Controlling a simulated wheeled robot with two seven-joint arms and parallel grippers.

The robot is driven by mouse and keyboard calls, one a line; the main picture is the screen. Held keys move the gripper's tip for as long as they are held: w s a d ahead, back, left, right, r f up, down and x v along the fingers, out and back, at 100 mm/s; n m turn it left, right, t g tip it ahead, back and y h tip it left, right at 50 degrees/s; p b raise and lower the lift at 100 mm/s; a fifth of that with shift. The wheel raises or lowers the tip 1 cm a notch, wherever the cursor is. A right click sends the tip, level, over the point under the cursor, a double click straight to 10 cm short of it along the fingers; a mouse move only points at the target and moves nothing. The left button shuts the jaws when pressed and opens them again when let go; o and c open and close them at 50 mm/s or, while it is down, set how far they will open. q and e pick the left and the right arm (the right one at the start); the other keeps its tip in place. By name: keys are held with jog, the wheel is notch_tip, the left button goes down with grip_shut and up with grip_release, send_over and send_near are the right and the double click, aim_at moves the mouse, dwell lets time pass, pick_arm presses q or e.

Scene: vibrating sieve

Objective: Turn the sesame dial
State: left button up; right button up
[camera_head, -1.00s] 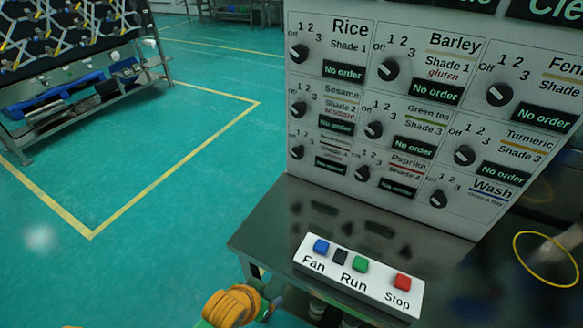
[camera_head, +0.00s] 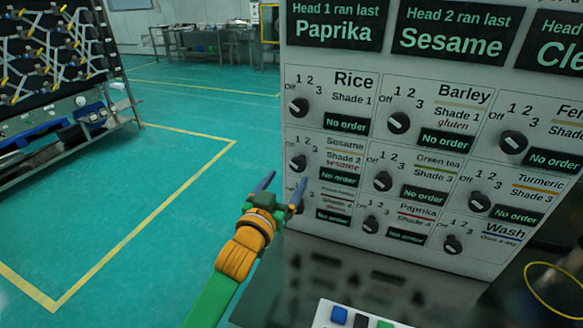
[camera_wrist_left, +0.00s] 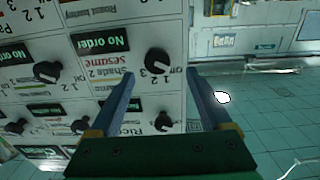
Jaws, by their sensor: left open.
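The sesame dial (camera_head: 298,163) is a black round knob on the white panel, in the left column under the Rice dial (camera_head: 299,107). The display by it reads "No order". In the left wrist view, which is upside down, the sesame dial (camera_wrist_left: 157,61) shows between and just beyond the two fingertips, with no contact visible. My left gripper (camera_head: 285,185) is open and empty, in front of the panel's left edge and a little below the sesame dial in the head view. I cannot tell the dial's exact setting. My right gripper is out of view.
Other dials surround it, such as Green tea (camera_head: 383,181) and Barley (camera_head: 399,123). Screens above read Paprika (camera_head: 334,32) and Sesame (camera_head: 452,43). A button box (camera_head: 350,316) sits on the ledge below. Green floor (camera_head: 190,130) lies open to the left.

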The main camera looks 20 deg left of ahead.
aim_at(297, 167)
pick_arm(q)
jog(key=w, duration=0.4)
jog(key=shift+w+d+r, duration=0.1)
jog(key=shift+d, duration=0.3)
jog(key=shift+w+a, duration=0.15)
jog(key=shift+w, duration=0.3)
jog(key=shift+s, duration=0.1)
grip_shut()
